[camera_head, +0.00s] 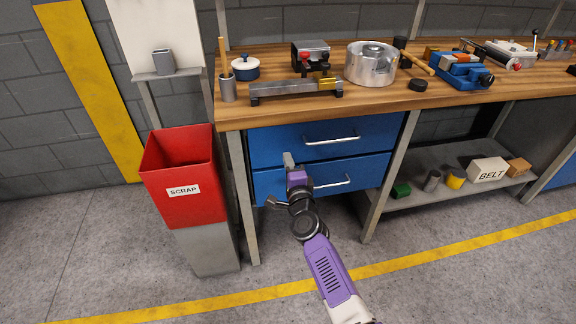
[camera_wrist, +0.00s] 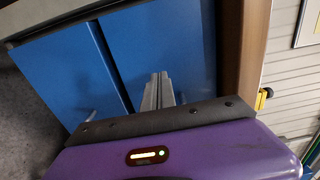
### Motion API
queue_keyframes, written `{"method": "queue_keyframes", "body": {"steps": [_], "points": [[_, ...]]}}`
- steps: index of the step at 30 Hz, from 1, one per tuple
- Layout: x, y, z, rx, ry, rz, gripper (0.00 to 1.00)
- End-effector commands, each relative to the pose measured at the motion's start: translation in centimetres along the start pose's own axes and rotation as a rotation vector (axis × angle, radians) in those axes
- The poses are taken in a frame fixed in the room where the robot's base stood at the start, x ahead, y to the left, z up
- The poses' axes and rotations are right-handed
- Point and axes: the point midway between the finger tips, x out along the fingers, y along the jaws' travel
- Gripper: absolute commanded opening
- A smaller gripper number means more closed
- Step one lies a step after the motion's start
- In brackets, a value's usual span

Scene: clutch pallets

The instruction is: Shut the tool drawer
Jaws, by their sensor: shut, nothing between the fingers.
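The blue tool drawers sit under the workbench: an upper drawer (camera_head: 275,137) and a lower drawer (camera_head: 270,185), each with a silver bar handle. Both fronts look nearly flush with the bench frame; I cannot tell whether a small gap is left. In the wrist view the upper drawer (camera_wrist: 160,45) and lower drawer (camera_wrist: 70,70) appear side by side, with a dark seam between. My gripper (camera_head: 288,158) is shut and empty, its fingertips in front of the upper drawer's lower left part, left of its handle. The fingertips (camera_wrist: 158,85) point at that front; contact is unclear.
A red scrap bin (camera_head: 185,185) stands left of the bench. The wooden benchtop (camera_head: 430,105) above carries a pot, a vise and other tools. A lower shelf (camera_head: 420,195) at the right holds small boxes and cans. The floor in front is clear.

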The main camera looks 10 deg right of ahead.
Motion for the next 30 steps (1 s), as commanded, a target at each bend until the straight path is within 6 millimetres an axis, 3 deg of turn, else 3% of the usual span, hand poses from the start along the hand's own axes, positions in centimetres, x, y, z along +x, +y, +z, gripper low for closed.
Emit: {"method": "queue_keyframes", "body": {"steps": [18,30], "points": [[-8.9,-0.1,0.1,0.0,-0.001,0.001,0.0],[-10.1,0.0,0.0,-0.01,0.001,-0.001,0.0]]}}
